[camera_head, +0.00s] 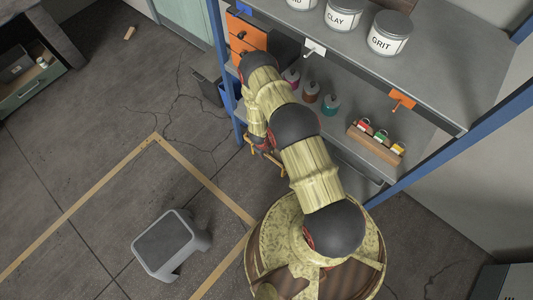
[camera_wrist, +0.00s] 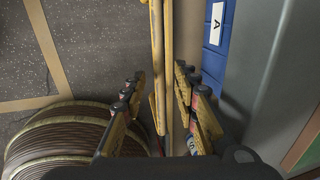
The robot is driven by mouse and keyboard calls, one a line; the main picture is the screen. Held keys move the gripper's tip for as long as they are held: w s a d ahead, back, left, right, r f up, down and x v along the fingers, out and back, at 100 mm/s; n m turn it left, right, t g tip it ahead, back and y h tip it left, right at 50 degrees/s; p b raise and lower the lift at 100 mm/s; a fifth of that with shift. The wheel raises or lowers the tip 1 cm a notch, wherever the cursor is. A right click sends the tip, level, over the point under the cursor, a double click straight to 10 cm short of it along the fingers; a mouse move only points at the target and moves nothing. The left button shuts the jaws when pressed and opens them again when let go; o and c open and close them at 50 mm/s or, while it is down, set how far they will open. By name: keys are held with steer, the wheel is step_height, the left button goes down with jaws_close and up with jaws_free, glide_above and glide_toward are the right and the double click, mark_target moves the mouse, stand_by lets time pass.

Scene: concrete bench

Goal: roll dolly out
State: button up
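My gripper (camera_head: 262,146) is low by the blue front post of the shelf in the head view, partly hidden by my arm. In the wrist view my gripper (camera_wrist: 160,95) is open, with its fingers apart. A long yellow bar (camera_wrist: 158,45) runs between the fingers, with a gap on each side. A yellow-orange bar (camera_head: 279,168) also shows beside the gripper in the head view, under the shelf. It may be part of the dolly, but the rest is hidden by my arm and the shelf.
A grey step stool (camera_head: 168,240) stands on the floor inside yellow tape lines. The shelf (camera_head: 350,95) holds labelled tubs, small bottles and a wooden rack. A blue panel marked A (camera_wrist: 217,30) is right of the bar. The floor to the left is mostly clear.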

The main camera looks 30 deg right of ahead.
steer(key=shift+c, duration=0.8)
jaws_close()
